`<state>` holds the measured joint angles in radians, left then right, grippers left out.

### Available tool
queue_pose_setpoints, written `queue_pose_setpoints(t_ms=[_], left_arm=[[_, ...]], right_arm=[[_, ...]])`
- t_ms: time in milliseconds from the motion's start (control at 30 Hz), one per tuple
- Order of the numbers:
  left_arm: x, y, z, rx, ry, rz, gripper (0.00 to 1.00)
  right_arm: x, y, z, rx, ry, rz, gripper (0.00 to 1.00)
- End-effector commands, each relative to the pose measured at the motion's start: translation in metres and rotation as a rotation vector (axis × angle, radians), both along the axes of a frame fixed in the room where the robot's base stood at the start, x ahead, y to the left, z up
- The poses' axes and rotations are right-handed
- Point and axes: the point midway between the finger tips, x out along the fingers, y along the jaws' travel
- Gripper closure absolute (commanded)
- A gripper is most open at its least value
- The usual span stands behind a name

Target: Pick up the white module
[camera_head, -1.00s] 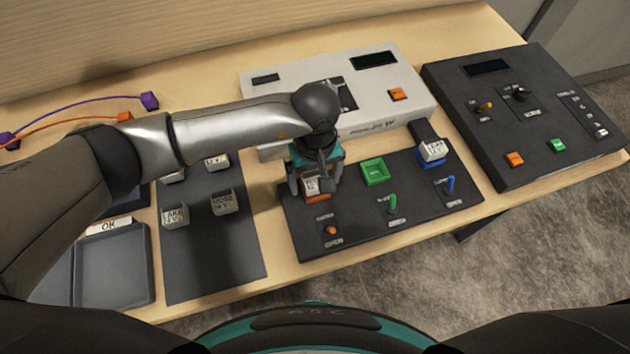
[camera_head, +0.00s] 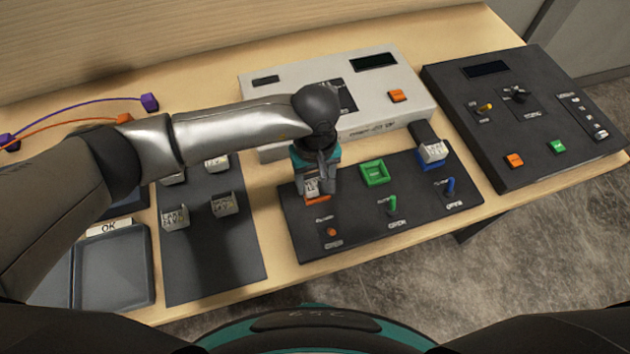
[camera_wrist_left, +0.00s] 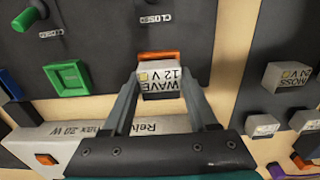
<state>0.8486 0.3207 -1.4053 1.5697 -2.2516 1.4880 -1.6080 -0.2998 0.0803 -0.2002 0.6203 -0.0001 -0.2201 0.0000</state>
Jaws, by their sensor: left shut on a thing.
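The white module (camera_head: 311,186) sits at the orange socket (camera_head: 318,199) on the left of the dark switch panel (camera_head: 350,222). My left gripper (camera_head: 314,189) comes down over it from above and is shut on it. In the left wrist view, the module (camera_wrist_left: 160,80) reads "WAVE 12 V" and lies between the two fingers, with the orange socket edge (camera_wrist_left: 158,54) just beyond it. I cannot tell whether the module is still seated. My right gripper is not in view.
The green socket (camera_head: 374,173) is empty; the blue socket (camera_head: 434,162) holds another white module (camera_head: 432,151). Several similar modules stand on the grey mat (camera_head: 215,270). A white console (camera_head: 290,85) is behind, a black console (camera_head: 500,130) at right, grey trays (camera_head: 112,265) at left.

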Motion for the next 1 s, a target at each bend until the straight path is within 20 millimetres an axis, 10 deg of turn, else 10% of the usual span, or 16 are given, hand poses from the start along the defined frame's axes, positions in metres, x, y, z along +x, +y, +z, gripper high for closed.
queue_pose_setpoints(t_ms=[367,1000], left_arm=[[0.001,0.000,0.031,-0.003,-0.005,-0.002,0.98],[0.001,0.000,0.185,-0.001,-0.003,-0.001,0.98]], right_arm=[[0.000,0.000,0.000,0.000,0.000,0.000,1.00],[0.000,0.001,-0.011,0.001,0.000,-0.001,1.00]])
